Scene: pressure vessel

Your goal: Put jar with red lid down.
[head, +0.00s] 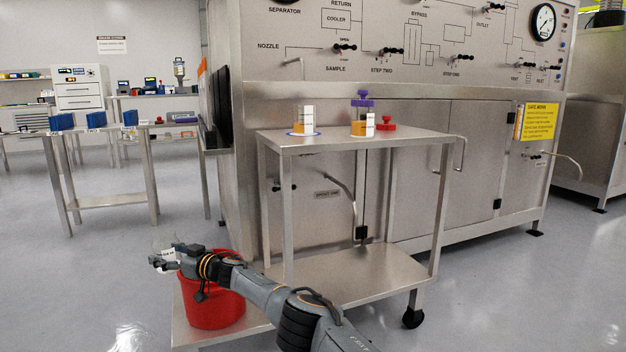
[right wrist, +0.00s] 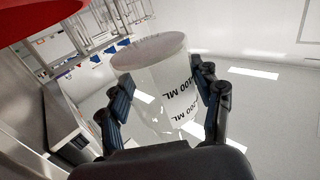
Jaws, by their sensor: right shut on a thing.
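My right gripper (head: 163,258) is left of the red bucket in the head view. In the right wrist view it (right wrist: 164,90) is shut on a clear jar (right wrist: 155,65) with a white label marked in ML, one finger on each side. The jar is tilted in that view, and I see no red lid on it. A red lid-like piece (head: 386,123) lies on the cart top, right of a jar with a purple top (head: 362,127). Another jar with amber contents (head: 303,127) stands at the cart's left end. My left gripper is out of view.
The steel cart (head: 405,135) stands before the large panelled machine (head: 400,65). The red bucket (head: 210,303) is on its lower shelf, close to my right gripper. A side table with blue bins (head: 62,122) is at left. Open floor (head: 90,270) lies left of the cart.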

